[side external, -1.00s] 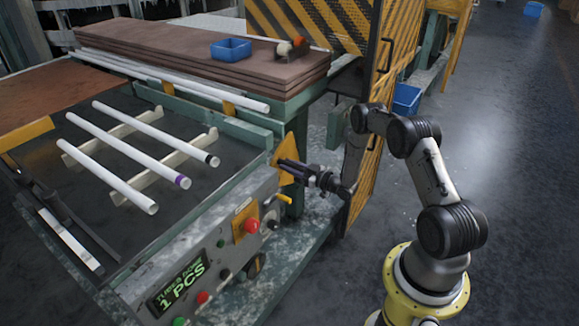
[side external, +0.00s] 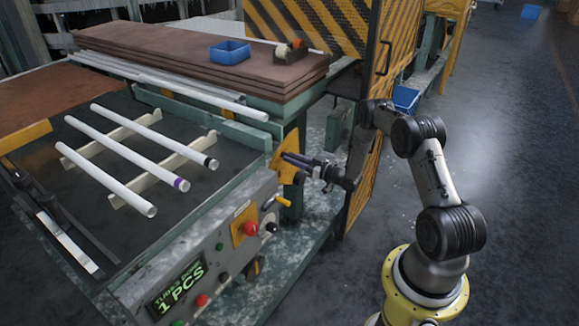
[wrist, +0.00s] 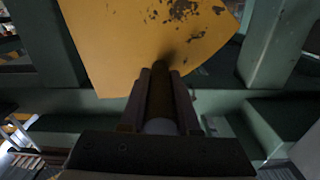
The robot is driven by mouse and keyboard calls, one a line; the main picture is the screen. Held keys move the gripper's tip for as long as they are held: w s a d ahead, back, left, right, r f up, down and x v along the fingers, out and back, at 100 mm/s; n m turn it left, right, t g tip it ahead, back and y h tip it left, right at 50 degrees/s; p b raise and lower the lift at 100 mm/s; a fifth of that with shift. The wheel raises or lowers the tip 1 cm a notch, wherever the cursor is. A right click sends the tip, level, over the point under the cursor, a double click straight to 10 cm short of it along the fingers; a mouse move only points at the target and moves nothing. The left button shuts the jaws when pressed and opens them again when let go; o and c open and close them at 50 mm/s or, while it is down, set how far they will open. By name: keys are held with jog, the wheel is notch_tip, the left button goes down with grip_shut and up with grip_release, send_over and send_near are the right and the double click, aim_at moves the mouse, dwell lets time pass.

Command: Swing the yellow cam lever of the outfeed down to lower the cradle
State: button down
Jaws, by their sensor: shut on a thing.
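The yellow cam lever shows as a scuffed yellow plate (side external: 290,140) at the near end corner of the outfeed bench. It fills the top of the wrist view (wrist: 150,40). My gripper (side external: 284,157) reaches it from the right and is shut on a dark rod (wrist: 160,100) standing off the plate, seemingly the lever's handle. The fingers lie along both sides of the rod. The cradle's pale rails (side external: 130,196) carry three white tubes (side external: 120,150), one with a purple band and one with a black end. The lever's pivot is hidden.
A striped yellow-black guard door (side external: 365,150) stands close behind my arm. Open floor lies to the right.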

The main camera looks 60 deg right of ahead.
jog(key=d+m, duration=0.1)
jog(key=d, duration=0.1)
jog(key=d+r+m, duration=0.1)
jog(key=d, duration=0.2)
jog(key=d+r+m, duration=0.1)
jog(key=d+m, duration=0.1)
jog(key=shift+d+r, duration=0.25)
jog(key=shift+d, duration=1.1)
jog(key=c, duration=0.7)
grip_release()
jog(key=shift+o, duration=0.2)
jog(key=s, duration=0.7)
jog(key=shift+s, duration=0.3)
